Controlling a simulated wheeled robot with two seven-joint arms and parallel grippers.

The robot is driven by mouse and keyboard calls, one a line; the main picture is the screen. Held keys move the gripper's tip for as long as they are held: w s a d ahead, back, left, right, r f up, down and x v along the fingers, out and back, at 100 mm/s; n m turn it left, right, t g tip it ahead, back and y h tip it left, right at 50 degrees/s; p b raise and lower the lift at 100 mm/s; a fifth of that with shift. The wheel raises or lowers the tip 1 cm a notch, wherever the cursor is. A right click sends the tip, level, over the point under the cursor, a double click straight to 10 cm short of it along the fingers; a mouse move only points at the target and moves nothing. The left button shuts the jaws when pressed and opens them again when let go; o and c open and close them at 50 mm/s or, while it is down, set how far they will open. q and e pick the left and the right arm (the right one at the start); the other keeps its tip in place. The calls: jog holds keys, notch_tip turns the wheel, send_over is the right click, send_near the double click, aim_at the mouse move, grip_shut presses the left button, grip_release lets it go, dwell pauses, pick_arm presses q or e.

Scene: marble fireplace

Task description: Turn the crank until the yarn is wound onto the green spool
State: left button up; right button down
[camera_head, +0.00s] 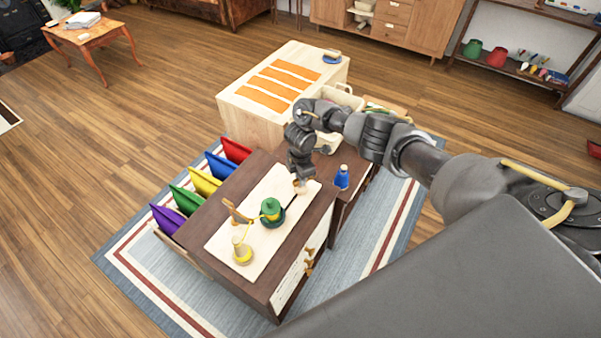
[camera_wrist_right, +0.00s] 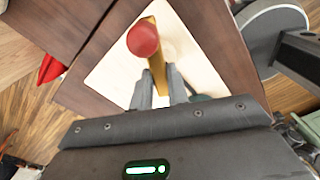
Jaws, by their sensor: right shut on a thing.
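The green spool (camera_head: 271,207) stands on a pale board (camera_head: 225,240) on the dark wooden cabinet. Some yellow yarn shows on its side, and a yellow strand runs to a yellow yarn spool (camera_head: 243,252) at the board's near left, beside a wooden guide (camera_head: 236,212). My right gripper (camera_head: 300,184) is just right of the green spool, low over the board. My left gripper is not in view.
A small blue bottle (camera_head: 342,177) stands close to my right gripper. Coloured folders, one of them yellow (camera_head: 205,183), line the cabinet's left side. A pale wooden block with orange strips (camera_head: 270,102) stands behind.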

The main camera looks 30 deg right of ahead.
jog(key=m+p, duration=0.1)
jog(key=m, duration=0.1)
jog(key=m+p, duration=0.1)
jog(key=shift+r+m, duration=0.2)
jog(key=shift+m, duration=0.2)
jog(key=m+p, duration=0.3)
jog(key=m, duration=0.1)
jog(key=shift+m, duration=0.3)
jog(key=m+p, duration=0.2)
jog(key=m, duration=0.1)
jog(key=shift+f+m+p, duration=0.15)
jog(key=shift+m+p, duration=0.45)
jog(key=shift+m, duration=1.2)
jog(key=c, duration=1.4)
grip_release()
jog(key=shift+o, duration=0.2)
